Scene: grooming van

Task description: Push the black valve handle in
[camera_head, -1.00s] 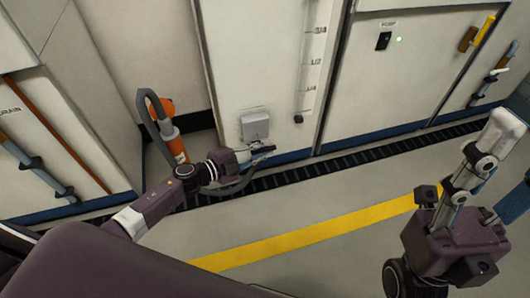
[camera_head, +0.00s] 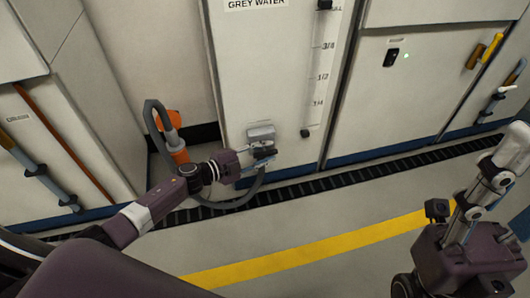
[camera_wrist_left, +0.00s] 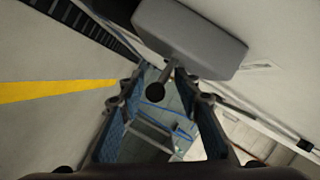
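In the left wrist view, the black valve handle (camera_wrist_left: 155,93) is a small round knob on a short grey stem below a grey block (camera_wrist_left: 190,35). The knob shows between the two blue-padded fingers of my left gripper (camera_wrist_left: 168,88), which is open; I cannot tell if a finger touches it. In the head view the grey block (camera_head: 261,132) is on the white panel, and my left gripper (camera_head: 252,160) is just below it, hiding most of the handle. My right gripper (camera_head: 505,190) is at the right edge, partly cut off, its fingers apart.
The panel (camera_head: 265,60) reads "GREY WATER" and carries a level gauge (camera_head: 318,80) with a black end. An orange part with a grey hose (camera_head: 150,120) is left of my left gripper. A black floor grating (camera_head: 340,180) runs along the wall. The floor with a yellow stripe (camera_head: 310,250) is clear.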

